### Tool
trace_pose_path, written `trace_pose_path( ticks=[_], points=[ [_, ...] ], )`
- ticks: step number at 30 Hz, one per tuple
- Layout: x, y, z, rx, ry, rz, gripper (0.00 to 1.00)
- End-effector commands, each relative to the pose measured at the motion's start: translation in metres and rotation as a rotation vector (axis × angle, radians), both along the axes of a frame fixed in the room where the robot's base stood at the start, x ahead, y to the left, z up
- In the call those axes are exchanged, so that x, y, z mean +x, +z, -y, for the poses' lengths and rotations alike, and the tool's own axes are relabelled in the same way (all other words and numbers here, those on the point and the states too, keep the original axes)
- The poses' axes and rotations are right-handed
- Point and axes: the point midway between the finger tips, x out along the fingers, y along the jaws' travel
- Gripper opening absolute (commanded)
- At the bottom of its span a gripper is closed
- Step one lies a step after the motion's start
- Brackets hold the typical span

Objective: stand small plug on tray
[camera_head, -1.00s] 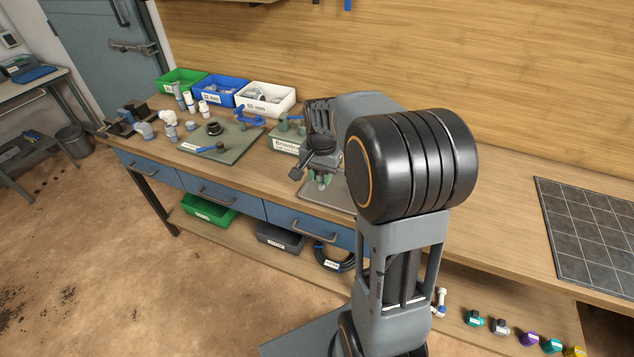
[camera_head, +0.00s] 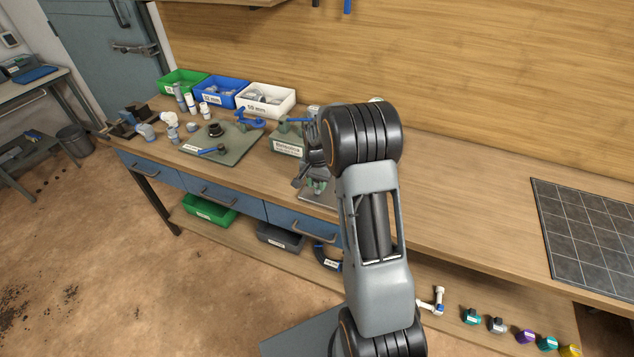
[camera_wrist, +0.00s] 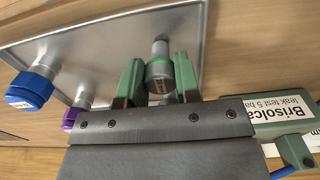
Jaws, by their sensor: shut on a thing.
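My gripper (camera_wrist: 158,80) has green fingers and is shut on a small grey plug with a green band (camera_wrist: 160,68). The plug is over the metal tray (camera_wrist: 110,50) in the wrist view; I cannot tell whether its end touches the tray. A blue-capped plug (camera_wrist: 32,88) and a purple-capped plug (camera_wrist: 76,114) are at the tray's left side. In the head view my gripper (camera_head: 317,184) is low over the tray (camera_head: 314,200), partly hidden by my arm.
A green tester box with a white label (camera_head: 287,146) stands close beside my gripper. A green mat (camera_head: 235,143) with fittings lies to its left. Green, blue and white bins (camera_head: 265,108) stand behind. The bench right of my arm is clear up to a dark gridded mat (camera_head: 590,230).

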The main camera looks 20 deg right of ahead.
Motion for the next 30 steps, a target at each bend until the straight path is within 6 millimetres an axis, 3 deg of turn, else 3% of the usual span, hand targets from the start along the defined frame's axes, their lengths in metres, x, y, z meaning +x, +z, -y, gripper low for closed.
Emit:
trace_pose_path(
  ticks=[13, 14, 18, 21, 30],
  points=[
    [0.0001, -0.0084, -0.0001, 0.000, 0.000, 0.001, 0.02],
    [0.0001, -0.0068, -0.0001, -0.001, 0.000, 0.002, 0.33],
    [0.0000, -0.0065, 0.0000, 0.000, 0.000, 0.001, 0.47],
    [0.0000, -0.0064, 0.0000, 0.000, 0.000, 0.001, 0.56],
    [0.0001, -0.0014, 0.0000, -0.001, 0.000, 0.002, 0.56]
  ],
)
